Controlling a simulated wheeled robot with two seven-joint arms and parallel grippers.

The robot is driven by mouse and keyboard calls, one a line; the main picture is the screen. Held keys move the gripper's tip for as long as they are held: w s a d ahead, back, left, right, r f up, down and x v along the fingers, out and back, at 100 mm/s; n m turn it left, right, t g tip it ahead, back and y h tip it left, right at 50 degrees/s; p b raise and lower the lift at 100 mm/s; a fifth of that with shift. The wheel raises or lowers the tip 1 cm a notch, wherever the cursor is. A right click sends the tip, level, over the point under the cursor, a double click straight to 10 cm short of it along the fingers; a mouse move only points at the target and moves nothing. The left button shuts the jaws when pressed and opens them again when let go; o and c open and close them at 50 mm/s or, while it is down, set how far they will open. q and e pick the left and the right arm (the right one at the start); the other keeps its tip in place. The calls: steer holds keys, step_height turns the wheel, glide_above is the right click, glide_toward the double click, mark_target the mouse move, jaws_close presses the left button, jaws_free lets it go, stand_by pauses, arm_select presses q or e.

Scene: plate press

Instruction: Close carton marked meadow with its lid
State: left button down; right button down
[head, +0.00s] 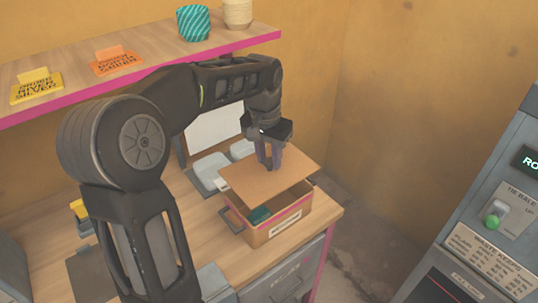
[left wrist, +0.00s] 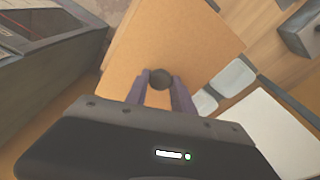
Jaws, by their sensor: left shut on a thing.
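The carton (head: 277,229) stands near the right end of the workbench, with a white label on its front too small to read. Something dark green (head: 260,214) lies inside it. The flat brown lid (head: 290,172) is held above the carton, a little apart and shifted toward the back, so the front of the opening shows. My left gripper (head: 270,164) is shut on the lid's dark round knob, which shows in the left wrist view (left wrist: 161,79) between the two fingers. My right gripper is not in view.
Pale trays (head: 211,172) lie behind the carton on the bench. A shelf (head: 150,70) above holds a teal striped pot (head: 194,22), a beige cup (head: 238,13) and two label signs. A grey machine (head: 485,215) stands at the right, across a floor gap.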

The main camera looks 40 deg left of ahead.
mark_target(268, 170)
arm_select(q)
steer(key=shift+w+f, duration=0.1)
steer(key=shift+f, duration=0.15)
steer(key=shift+f+b, duration=0.8)
step_height(268, 170, down, 3)
steer(key=shift+r+b, duration=0.2)
steer(key=shift+b, duration=0.85)
steer(key=shift+f+b, duration=0.65)
steer(key=shift+f, duration=0.3)
steer(key=shift+f, duration=0.55)
stand_by(0.4)
steer(key=c, duration=0.5)
jaws_free()
